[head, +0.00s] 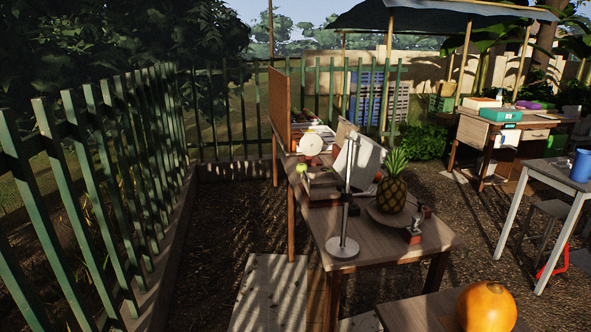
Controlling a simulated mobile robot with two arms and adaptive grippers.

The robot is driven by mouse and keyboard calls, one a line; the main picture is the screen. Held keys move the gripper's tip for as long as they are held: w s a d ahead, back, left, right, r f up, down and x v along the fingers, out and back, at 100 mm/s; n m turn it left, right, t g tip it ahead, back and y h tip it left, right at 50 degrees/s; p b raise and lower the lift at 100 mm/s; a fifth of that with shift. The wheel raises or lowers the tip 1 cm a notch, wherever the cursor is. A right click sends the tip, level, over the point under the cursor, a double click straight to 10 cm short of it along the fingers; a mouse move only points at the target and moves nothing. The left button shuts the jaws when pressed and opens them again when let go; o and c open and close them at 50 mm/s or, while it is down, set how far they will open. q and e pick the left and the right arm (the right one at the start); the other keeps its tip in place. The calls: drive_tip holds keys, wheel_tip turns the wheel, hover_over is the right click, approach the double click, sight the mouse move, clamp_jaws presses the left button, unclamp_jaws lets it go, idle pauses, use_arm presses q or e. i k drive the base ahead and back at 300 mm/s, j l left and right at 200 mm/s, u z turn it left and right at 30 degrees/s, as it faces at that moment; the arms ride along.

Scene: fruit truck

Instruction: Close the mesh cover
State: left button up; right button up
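I cannot make out a mesh cover for certain in the head view. A wooden table (407,246) stands in the middle right. On it are a pineapple (391,192) on a round plate-like base, a metal stand (343,246) with a round foot, and a pale tilted panel (359,162) behind the stand. A brown upright board (279,108) rises at the table's far left end. Neither of my grippers shows in this view.
A green slatted fence (118,170) runs along the left. Dark ground lies between fence and table. An orange fruit (487,307) sits at the front right. A grey table (566,178) with a blue cup (582,165) and a desk (487,137) stand at the right.

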sight(368, 156)
drive_tip(key=i+j+z, duration=0.5)
drive_tip(key=j, duration=0.15)
drive_tip(key=j+z, duration=0.2)
drive_tip(key=j, duration=0.15)
drive_tip(key=i, duration=0.05)
